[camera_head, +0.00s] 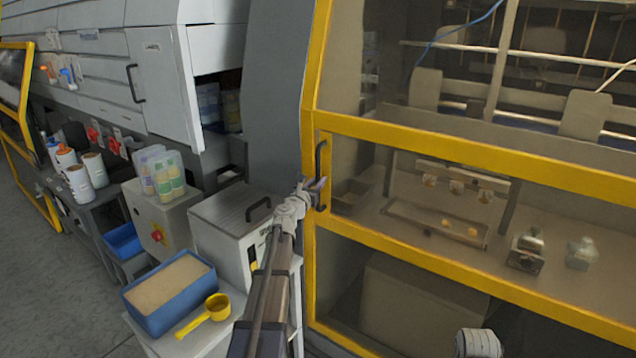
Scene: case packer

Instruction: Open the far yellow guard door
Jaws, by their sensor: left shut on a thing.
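A large yellow-framed guard door (470,156) with clear panels fills the right side of the view and looks closed. A dark vertical bar handle (321,160) is on its left upright. Another yellow-framed guard (22,110) shows at the far left edge. My left gripper (316,187) reaches up to the lower part of the handle and is shut on it; its fingers are small and partly blend with the handle. A pale ribbed piece at the bottom right looks like part of my right arm; its gripper does not show.
Left of my arm, a blue bin (170,310) of tan granules and a yellow scoop (207,316) rest on a white surface. A grey box (228,220) with a black handle stands close beside my left forearm. Grey floor (60,290) is clear at lower left.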

